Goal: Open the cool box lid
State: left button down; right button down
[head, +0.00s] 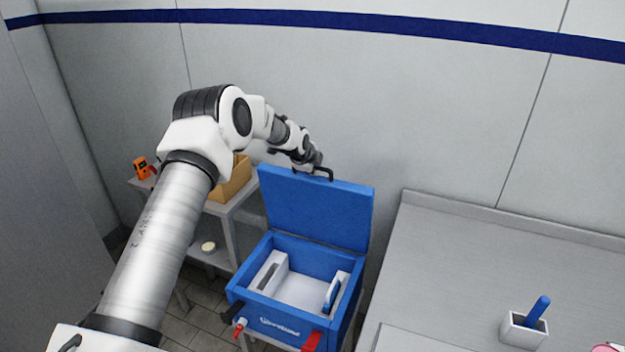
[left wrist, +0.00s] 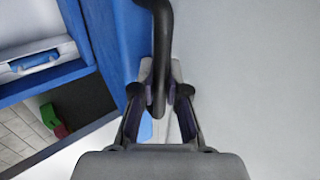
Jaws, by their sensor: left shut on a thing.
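The blue cool box (head: 346,312) stands low in the middle of the head view, with red latches on its front. Its lid (head: 310,208) is raised, standing near upright at the back. A dark handle (head: 318,174) sits on the lid's top edge. My left gripper (head: 307,166) is at that handle. In the left wrist view my left gripper (left wrist: 161,100) is shut on the black handle (left wrist: 163,45), with the blue lid (left wrist: 117,35) beside it. The white interior of the box is open to view. My right gripper is not in view.
A grey shelf unit (head: 226,208) stands left of the box, holding a cardboard box (head: 232,180) and an orange device (head: 143,168). A steel counter (head: 470,262) lies to the right, with a white holder (head: 520,330). The wall is close behind the lid.

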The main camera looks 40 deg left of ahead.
pick_arm(q)
jog(key=shift+w+f, duration=0.15)
jog(key=shift+w, duration=0.15)
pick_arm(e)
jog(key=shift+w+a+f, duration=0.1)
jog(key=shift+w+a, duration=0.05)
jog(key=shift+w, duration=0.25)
pick_arm(q)
jog(key=c, duration=1.2)
grip_release()
jog(key=shift+r, duration=0.2)
jog(key=v, duration=1.2)
jog(key=shift+w, duration=0.1)
